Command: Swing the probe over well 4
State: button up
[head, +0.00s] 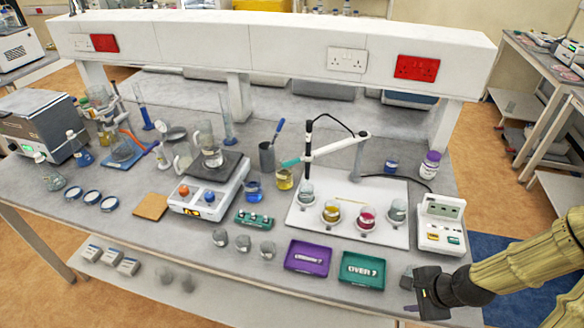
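The probe (308,135) is a dark upright rod on a pale swing arm (338,149). The probe's lower end is at the leftmost of the cups on a white board (348,190). From left these are a grey cup (306,197), a yellow cup (331,213), a red cup (367,219) and a grey-clear cup (397,211). Well numbers are not readable. My gripper (418,292) is at the lower right by the bench's front edge, apart from the probe; its finger opening is unclear.
A white meter (440,222) is right of the board, with a cable to the probe. Purple (308,258) and green (362,270) trays lie in front. A raised shelf (270,50) spans the back.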

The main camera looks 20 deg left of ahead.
jog(key=shift+s+d+n+g+h+b, duration=0.1)
jog(key=shift+s+n+g+h+b, duration=0.15)
jog(key=shift+n, duration=0.35)
jog(key=shift+n+g+h+b, duration=0.1)
jog(key=shift+n+h, duration=0.25)
jog(key=shift+n, duration=0.25)
jog(key=s+a+r+n+h+b, duration=0.2)
jog(key=r+n, duration=0.6)
jog(key=n, duration=0.4)
jog(key=shift+s+b, duration=0.75)
jog(key=shift+b, duration=0.4)
jog(key=shift+a, duration=0.1)
